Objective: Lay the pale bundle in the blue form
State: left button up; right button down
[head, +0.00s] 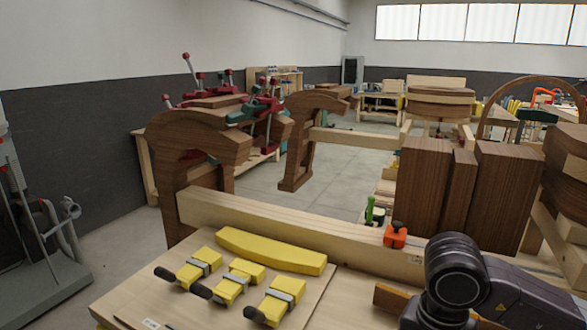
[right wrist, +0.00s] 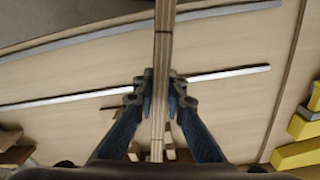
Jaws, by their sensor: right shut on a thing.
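My right gripper (right wrist: 160,88) is shut on the pale bundle (right wrist: 163,40), a thin stack of wooden strips seen edge-on in the right wrist view. The bundle runs upward between the fingers, and its far end is cut off by the top of the picture. A pale board lies behind it. In the head view my right arm comes in at the bottom right, and its gripper is hidden or out of the picture. I see no blue form in either view; a curved yellow form (head: 270,250) lies on the bench. My left gripper is not in view.
Several yellow clamps (head: 231,282) lie in front of the yellow form on the pale bench (head: 140,290). A long beam (head: 290,224) edges the bench, with a small orange clamp (head: 395,236) on it. Dark wooden blocks (head: 470,190) stand at right. Grey strips (right wrist: 225,80) lie on the board.

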jog(key=n, duration=0.1)
jog(key=s+n, duration=0.1)
jog(key=n, duration=0.2)
jog(key=shift+s+a+f, duration=0.25)
jog(key=shift+s+f, duration=0.1)
jog(key=shift+s, duration=0.05)
jog(key=n, duration=0.1)
jog(key=s+n, duration=0.1)
jog(key=n, duration=0.1)
jog(key=shift+s+a+f+n, duration=0.15)
jog(key=shift+s+f+n, duration=0.1)
jog(key=shift+n, duration=0.15)
jog(key=shift+f+b, duration=0.3)
jog(key=shift+f, duration=0.05)
jog(key=shift+w, duration=0.1)
